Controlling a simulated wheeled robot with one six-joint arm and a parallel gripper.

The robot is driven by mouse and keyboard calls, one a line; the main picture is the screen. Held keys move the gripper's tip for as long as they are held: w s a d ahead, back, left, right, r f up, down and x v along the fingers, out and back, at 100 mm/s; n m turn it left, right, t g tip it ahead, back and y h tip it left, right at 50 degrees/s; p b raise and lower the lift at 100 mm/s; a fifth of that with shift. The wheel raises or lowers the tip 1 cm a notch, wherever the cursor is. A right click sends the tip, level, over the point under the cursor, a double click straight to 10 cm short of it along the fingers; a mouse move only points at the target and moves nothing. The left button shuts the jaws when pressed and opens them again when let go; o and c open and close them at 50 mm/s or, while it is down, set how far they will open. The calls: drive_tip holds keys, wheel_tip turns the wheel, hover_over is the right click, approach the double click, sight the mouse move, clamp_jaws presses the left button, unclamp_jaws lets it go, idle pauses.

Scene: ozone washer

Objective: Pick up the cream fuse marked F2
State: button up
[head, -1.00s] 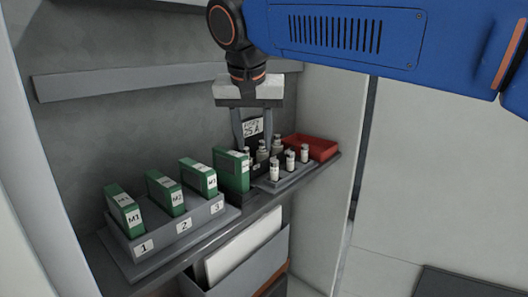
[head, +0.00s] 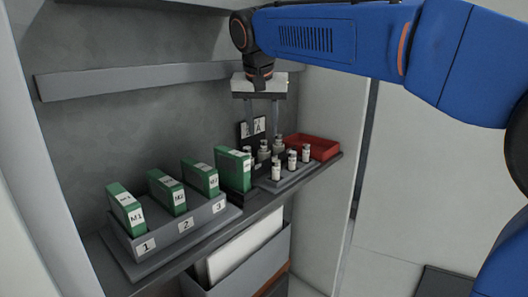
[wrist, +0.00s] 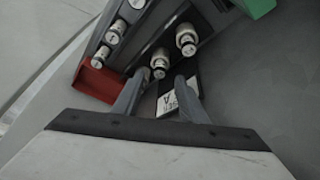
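Several small pale fuses stand upright in two rows on the shelf. The front row includes a fuse (head: 292,160) between two others on a grey block. The back row (head: 263,151) stands in a dark holder. In the wrist view two metal-collared fuses (wrist: 187,42) (wrist: 160,65) stand just beyond my fingertips, with the other row to their left. I cannot read F2 on any fuse. My gripper (head: 262,122) is above and behind the back row, fingers apart and empty. It also shows in the wrist view (wrist: 164,80), with a label card (wrist: 168,103) visible between the fingers.
A red tray (head: 318,147) sits right of the fuses. Green modules (head: 233,169) stand close on the left, several of them in a numbered grey rack (head: 205,213). A back wall rail (head: 130,81) runs behind. Cabinet walls bound both sides.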

sight(264, 141)
drive_tip(key=shift+x, duration=2.55)
drive_tip(key=shift+w+d, duration=0.1)
drive_tip(key=shift+w, duration=0.05)
drive_tip(key=shift+c, duration=0.6)
clamp_jaws()
